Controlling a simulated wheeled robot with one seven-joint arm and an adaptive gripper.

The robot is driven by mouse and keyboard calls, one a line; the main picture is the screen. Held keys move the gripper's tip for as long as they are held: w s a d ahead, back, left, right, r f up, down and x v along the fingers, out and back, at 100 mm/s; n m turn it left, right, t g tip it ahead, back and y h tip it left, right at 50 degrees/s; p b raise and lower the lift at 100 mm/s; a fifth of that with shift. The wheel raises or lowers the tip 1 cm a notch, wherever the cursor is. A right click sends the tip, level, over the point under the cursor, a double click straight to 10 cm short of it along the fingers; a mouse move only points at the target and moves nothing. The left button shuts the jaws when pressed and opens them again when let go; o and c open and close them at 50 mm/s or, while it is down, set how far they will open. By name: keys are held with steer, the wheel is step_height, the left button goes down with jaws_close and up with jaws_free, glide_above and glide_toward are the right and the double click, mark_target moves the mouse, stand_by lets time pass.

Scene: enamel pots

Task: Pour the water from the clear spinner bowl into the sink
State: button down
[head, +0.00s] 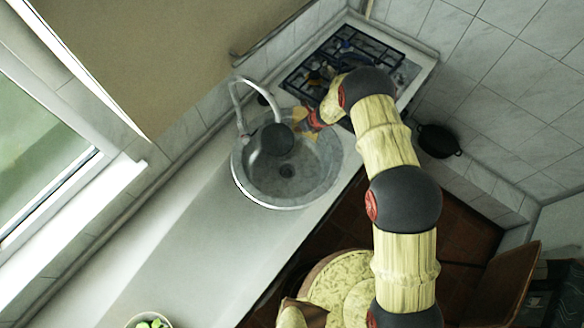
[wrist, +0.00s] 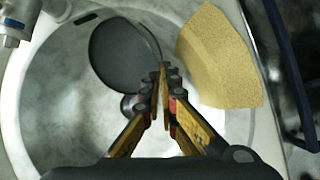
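The sink (head: 262,190) is a round grey basin set in the counter. A rounded vessel with a dark grey face, which I take as the spinner bowl (head: 270,139), is over its upper left part, tilted. In the wrist view the bowl (wrist: 120,58) shows a thin, see-through curved rim on its right, reaching my fingertips. My gripper (head: 307,122) is over the sink's upper right edge. In the wrist view my gripper (wrist: 164,82) has its fingers nearly together, apparently pinching that thin rim. I cannot tell whether water is in the bowl.
The faucet (head: 238,98) arches over the sink's back left. A tan, cork-like piece (wrist: 218,58) lies close right of my fingers. A gas stove (head: 345,62) stands beyond the sink. A bowl with green contents (head: 149,322) sits on the lower counter; the counter between (head: 185,240) is clear.

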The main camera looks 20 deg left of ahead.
steer(key=shift+r+p, duration=0.15)
steer(key=shift+p, duration=0.25)
steer(key=shift+w+a+p, duration=0.15)
steer(key=shift+p, duration=0.2)
steer(key=p, duration=0.2)
steer(key=r+p, duration=0.1)
steer(key=p, duration=0.1)
steer(key=shift+w+a+r+g+h+p, duration=0.2)
steer(key=shift+w+a+g+h+p, duration=0.1)
steer(key=shift+w+g+p, duration=0.1)
steer(key=shift+w+a+b, duration=0.2)
steer(key=shift+b, duration=0.45)
steer(key=w+a+r+g+h+b, duration=0.1)
steer(key=r+b, duration=0.1)
steer(key=b, duration=0.2)
steer(key=w+a+r+g+h+b, duration=0.1)
steer(key=w+g+b, duration=0.1)
steer(key=b, duration=0.2)
steer(key=shift+w+a+r+g+h, duration=0.2)
steer(key=shift+w+r+g+h, duration=0.1)
steer(key=shift+r, duration=0.1)
steer(key=shift+w+r+m+b, duration=0.1)
steer(key=shift+r+m+b, duration=0.25)
steer(key=shift+b, duration=0.35)
